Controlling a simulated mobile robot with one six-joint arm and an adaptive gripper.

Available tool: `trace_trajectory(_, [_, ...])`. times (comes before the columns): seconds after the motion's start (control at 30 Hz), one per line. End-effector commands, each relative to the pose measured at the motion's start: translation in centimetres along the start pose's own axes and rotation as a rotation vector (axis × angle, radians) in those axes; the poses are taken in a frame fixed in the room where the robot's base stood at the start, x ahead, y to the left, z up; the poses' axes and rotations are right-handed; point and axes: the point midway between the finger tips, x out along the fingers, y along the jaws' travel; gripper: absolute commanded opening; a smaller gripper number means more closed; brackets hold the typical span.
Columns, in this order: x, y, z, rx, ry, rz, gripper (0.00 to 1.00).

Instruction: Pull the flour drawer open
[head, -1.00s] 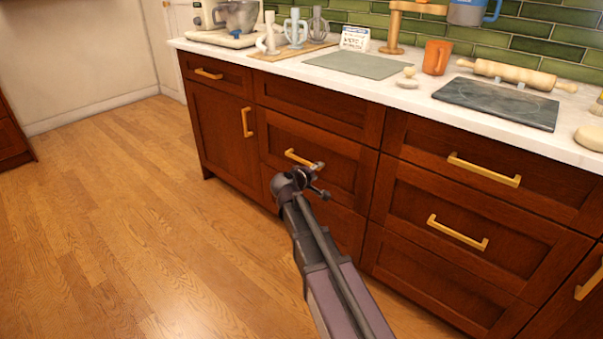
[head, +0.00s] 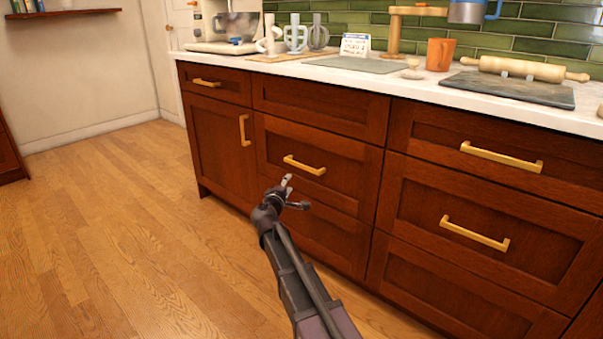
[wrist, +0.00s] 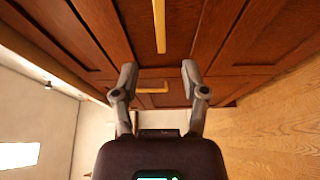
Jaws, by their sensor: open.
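The cabinet's wooden drawer fronts are all shut, and I see no label that tells which is the flour drawer. The drawer front (head: 345,178) nearest my gripper has a brass bar handle (head: 304,165). My gripper (head: 297,193) is open and empty, just below and in front of that handle in the head view, not around it. In the wrist view my gripper (wrist: 158,78) has its two fingers spread. A drawer handle (wrist: 160,25) shows beyond the fingertips at the top, and the door's handle (wrist: 152,89) shows between the fingers, farther off.
More drawers with brass handles (head: 476,233) stand to the right. A cupboard door (head: 217,150) is on the left. The white counter (head: 400,85) carries an orange mug (head: 440,54), a rolling pin (head: 525,69) and a mixer (head: 232,25). The wooden floor (head: 120,220) at left is clear.

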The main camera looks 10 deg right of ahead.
Motion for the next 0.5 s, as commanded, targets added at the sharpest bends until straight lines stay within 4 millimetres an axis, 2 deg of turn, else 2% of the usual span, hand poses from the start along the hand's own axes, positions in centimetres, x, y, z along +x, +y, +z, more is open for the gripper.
trace_trajectory(0.5, [0.64, 0.04, -0.05, 0.001, -0.001, -0.001, 0.57])
